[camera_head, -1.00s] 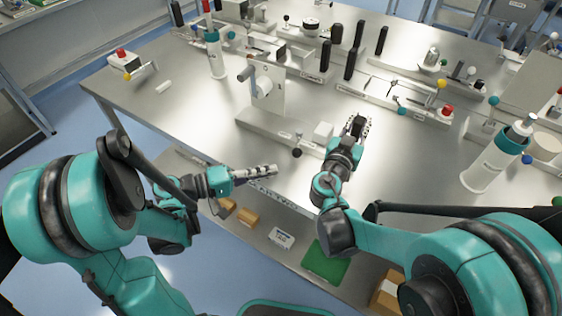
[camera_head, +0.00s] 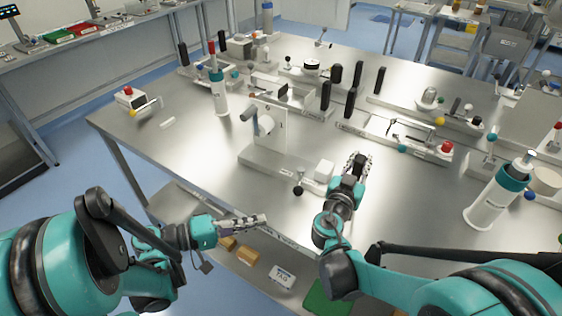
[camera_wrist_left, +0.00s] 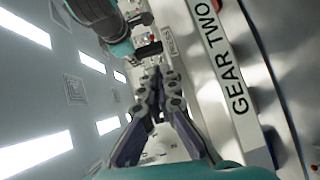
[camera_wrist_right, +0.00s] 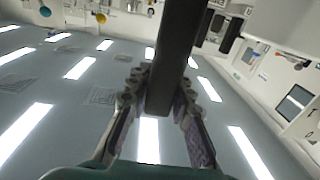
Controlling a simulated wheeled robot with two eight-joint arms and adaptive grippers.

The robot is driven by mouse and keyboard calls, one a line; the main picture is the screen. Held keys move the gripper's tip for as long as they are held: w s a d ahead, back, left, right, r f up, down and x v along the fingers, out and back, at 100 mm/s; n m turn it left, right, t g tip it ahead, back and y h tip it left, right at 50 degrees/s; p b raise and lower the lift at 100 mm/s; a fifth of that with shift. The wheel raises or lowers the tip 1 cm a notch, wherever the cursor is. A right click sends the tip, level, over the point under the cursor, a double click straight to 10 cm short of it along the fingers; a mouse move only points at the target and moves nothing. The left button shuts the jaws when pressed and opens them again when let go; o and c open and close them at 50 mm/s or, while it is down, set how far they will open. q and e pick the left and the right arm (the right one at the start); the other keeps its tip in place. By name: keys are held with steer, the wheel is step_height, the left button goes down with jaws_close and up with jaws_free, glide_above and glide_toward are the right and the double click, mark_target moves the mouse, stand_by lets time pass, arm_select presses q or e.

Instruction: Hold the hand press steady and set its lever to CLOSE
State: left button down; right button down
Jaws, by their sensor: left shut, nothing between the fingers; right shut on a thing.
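A device with a pale upright plate (camera_head: 268,128), grey crank handle and long metal base (camera_head: 262,158) stands mid-table; I take it as the hand press, but its label is unreadable. A black ball-ended lever (camera_head: 298,190) sticks out at its front, beside a white block (camera_head: 324,170). No CLOSE mark is readable. My right gripper (camera_head: 358,160) is at the base's right end, shut on a dark bar (camera_wrist_right: 175,55), which the right wrist view shows between its fingers. My left gripper (camera_head: 262,221) is shut and empty near the table's front edge, left of and below the lever; its fingers also show in the left wrist view (camera_wrist_left: 160,80).
Black posts (camera_head: 352,104) and a fixture with a red knob (camera_head: 446,147) stand behind my right gripper. White cylinders with teal bands stand left (camera_head: 220,95) and right (camera_head: 498,195). Bare tabletop lies left of the device. Boxes sit on a shelf below.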

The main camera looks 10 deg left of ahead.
arm_select(q)
steer(key=w+a+n+g, duration=0.1)
steer(key=w+a+n, duration=0.3)
steer(key=n, duration=0.3)
steer(key=n+g, duration=0.2)
steer(key=n, duration=0.8)
glide_toward(297, 194)
steer(key=shift+h, duration=0.4)
steer(key=w+d, duration=0.1)
steer(key=w+d+f, duration=0.1)
steer(key=d, duration=0.1)
steer(key=w+d+f, duration=0.1)
steer(key=shift+d+f, duration=0.1)
steer(key=shift+d, duration=0.3)
steer(key=shift+s+d, duration=0.2)
steer(key=shift+d, duration=0.65)
